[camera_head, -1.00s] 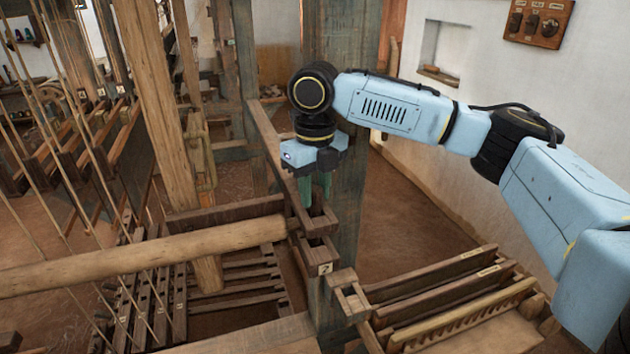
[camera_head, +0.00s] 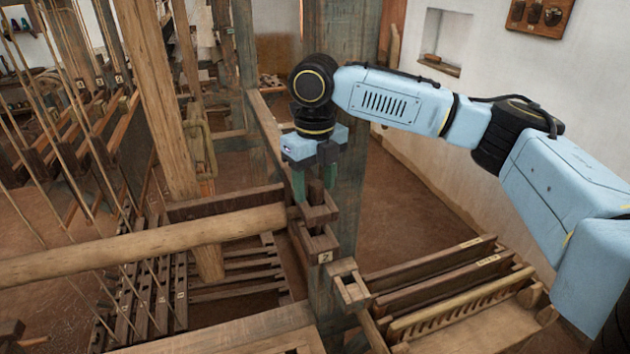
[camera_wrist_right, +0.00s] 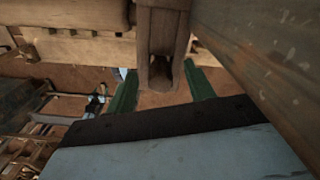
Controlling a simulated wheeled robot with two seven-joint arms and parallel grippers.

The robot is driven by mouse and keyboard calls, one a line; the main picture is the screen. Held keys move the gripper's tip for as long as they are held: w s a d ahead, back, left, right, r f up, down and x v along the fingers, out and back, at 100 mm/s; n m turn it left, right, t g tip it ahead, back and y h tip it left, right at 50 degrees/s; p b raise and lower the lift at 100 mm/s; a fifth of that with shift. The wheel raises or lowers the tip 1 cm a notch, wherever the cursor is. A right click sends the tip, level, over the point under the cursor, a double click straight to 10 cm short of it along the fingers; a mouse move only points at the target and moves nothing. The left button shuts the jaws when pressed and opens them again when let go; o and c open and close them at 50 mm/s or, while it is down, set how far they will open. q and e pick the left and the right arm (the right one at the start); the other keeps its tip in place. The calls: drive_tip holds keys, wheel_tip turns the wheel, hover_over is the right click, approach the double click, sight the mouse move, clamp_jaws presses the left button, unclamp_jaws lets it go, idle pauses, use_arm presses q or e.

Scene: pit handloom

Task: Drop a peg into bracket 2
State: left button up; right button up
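My right gripper (camera_head: 314,182) hangs over bracket 2 (camera_head: 318,243), which has a "2" label on its front. Its two green fingers are spread apart. A dark wooden peg (camera_head: 316,192) stands upright between them, its lower end inside the bracket's upper wooden collar. In the right wrist view the fingers (camera_wrist_right: 162,88) also stand apart, with gaps on both sides of the wooden peg (camera_wrist_right: 160,75). How deep the peg sits is hidden by the collar. My left gripper is not in view.
A thick round beam (camera_head: 140,246) ends at the bracket from the left. A blue-grey post (camera_head: 347,200) stands close behind the gripper. A slatted wooden rack (camera_head: 450,290) lies at the lower right. Open floor (camera_head: 410,220) lies right of the post.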

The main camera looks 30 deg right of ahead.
wheel_tip(320, 180, up, 14)
drive_tip(key=shift+f, duration=0.25)
idle(0.4)
drive_tip(key=shift+f, duration=0.1)
idle(0.6)
